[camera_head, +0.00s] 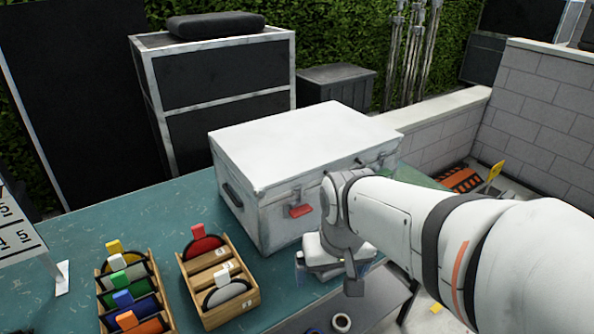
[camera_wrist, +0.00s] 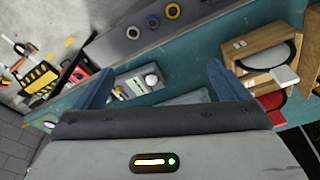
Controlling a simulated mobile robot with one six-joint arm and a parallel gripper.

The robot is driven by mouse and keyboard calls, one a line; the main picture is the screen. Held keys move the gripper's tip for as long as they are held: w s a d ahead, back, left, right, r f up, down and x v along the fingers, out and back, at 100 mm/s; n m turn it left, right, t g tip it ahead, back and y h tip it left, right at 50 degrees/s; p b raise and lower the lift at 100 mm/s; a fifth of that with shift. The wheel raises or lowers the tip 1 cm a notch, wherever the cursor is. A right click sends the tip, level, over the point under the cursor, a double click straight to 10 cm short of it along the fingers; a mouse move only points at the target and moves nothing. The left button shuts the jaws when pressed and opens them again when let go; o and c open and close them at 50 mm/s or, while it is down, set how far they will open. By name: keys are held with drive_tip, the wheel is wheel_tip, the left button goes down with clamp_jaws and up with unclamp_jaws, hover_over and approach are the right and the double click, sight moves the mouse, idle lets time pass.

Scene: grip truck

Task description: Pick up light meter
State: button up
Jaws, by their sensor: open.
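The light meter (camera_wrist: 138,84) is a small grey device with a white dome and a darker display. In the wrist view it lies on the teal table (camera_wrist: 200,57), near the table's edge, left of centre between my two blue fingers. My gripper (camera_wrist: 160,67) is open and empty, its fingers apart above the table, and I see no contact with the meter. In the head view my gripper (camera_head: 327,277) points down in front of the white case, near the table's right edge. I cannot make out the meter there; my gripper and wrist cover that area.
A large white case (camera_head: 295,150) stands close behind my gripper. Wooden racks with coloured discs (camera_head: 240,304) stand to the left. A grey bench with several rolls (camera_wrist: 115,48) runs alongside the table. Teal table is clear at the front centre.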

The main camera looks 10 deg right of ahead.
wheel_tip(320, 180, up, 5)
drive_tip(key=w+m+p, duration=0.2)
drive_tip(key=p, duration=0.2)
drive_tip(key=w+d+f+m, duration=0.4)
drive_tip(key=w, duration=0.1)
drive_tip(key=w+d+f+m+g, duration=0.1)
drive_tip(key=w+d+f+m, duration=0.2)
drive_tip(key=w+f+m, duration=0.1)
drive_tip(key=w+d+f+m+g, duration=0.1)
drive_tip(key=w+d+f+m, duration=0.3)
drive_tip(key=w+f, duration=0.2)
drive_tip(key=shift+w+d, duration=0.2)
drive_tip(key=shift+d, duration=0.15)
drive_tip(key=shift+d+f+p, duration=0.2)
drive_tip(key=shift+f+p, duration=0.4)
drive_tip(key=shift+f, duration=1.35)
drive_tip(key=shift+d+f+p, duration=0.15)
drive_tip(key=shift+f+p, duration=0.4)
drive_tip(key=shift+f, duration=1.35)
drive_tip(key=shift+c, duration=0.2)
drive_tip(key=c, duration=1.2)
drive_tip(key=shift+r, duration=0.1)
drive_tip(key=shift+c, duration=0.2)
